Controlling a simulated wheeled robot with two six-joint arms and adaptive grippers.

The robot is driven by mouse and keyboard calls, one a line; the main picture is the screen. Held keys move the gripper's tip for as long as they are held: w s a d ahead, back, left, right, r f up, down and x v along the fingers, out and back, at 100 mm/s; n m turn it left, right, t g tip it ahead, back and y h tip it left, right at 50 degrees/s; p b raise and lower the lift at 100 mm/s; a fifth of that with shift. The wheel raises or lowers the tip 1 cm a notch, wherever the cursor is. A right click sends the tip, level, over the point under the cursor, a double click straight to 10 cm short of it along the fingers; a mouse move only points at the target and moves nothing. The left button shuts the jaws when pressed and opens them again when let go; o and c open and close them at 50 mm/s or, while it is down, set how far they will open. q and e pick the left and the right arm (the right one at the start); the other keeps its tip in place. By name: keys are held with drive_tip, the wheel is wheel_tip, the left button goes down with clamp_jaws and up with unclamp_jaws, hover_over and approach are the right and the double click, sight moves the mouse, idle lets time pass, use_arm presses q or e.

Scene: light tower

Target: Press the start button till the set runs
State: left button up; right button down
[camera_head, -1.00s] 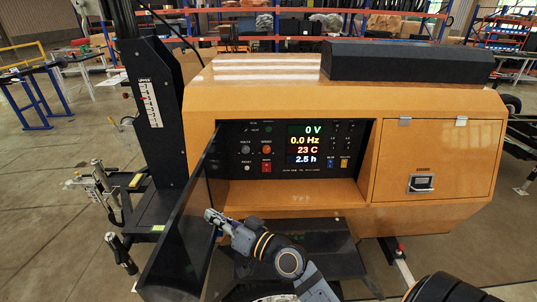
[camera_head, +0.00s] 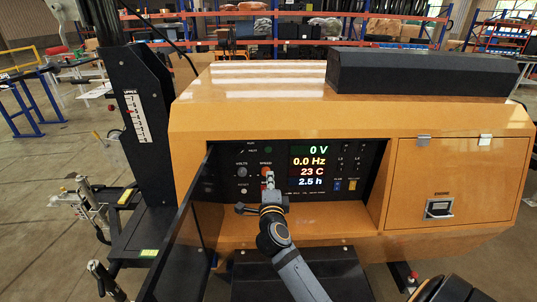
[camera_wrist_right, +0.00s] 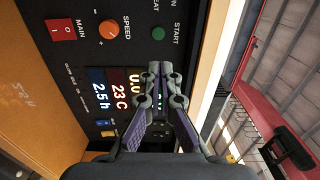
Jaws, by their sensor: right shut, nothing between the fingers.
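The start button is a green round button (camera_head: 268,150) near the top of the black control panel (camera_head: 228,178). In the right wrist view the green button (camera_wrist_right: 158,33) sits beside the START label, ahead of the fingertips. The display (camera_head: 312,165) reads 0 V, 0.0 Hz, 23 C and 2.5 h. My right gripper (camera_head: 269,175) is shut and empty in front of the panel, below the start button and the orange speed knob (camera_head: 266,171). In the right wrist view the fingertips (camera_wrist_right: 160,70) appear apart from the button. My left gripper is out of view.
A dark open door (camera_head: 180,250) hangs at the panel's left. An orange ledge (camera_head: 330,228) runs below the panel. The red main switch (camera_wrist_right: 61,29) and a blue and a yellow switch (camera_head: 345,185) are close by. A closed orange hatch (camera_head: 450,180) is at the right.

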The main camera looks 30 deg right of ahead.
approach(268, 148)
drive_tip(key=x, duration=0.4)
drive_tip(key=f+p+x, duration=0.1)
drive_tip(key=x, duration=0.1)
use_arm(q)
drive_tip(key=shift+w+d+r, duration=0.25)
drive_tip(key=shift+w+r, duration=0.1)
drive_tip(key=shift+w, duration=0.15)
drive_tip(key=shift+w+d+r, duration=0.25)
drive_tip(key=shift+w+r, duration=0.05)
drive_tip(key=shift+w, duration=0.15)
use_arm(e)
drive_tip(key=shift+w+d, duration=0.3)
drive_tip(key=shift+w, duration=0.05)
drive_tip(key=shift+w+d+r+p, duration=0.3)
drive_tip(key=shift+w+r+p, duration=0.15)
drive_tip(key=shift+p, duration=0.3)
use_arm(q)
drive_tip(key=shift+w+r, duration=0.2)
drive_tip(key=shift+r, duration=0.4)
use_arm(e)
drive_tip(key=shift+f, duration=0.1)
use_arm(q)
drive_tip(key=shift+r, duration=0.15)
use_arm(e)
drive_tip(key=shift+a, duration=0.1)
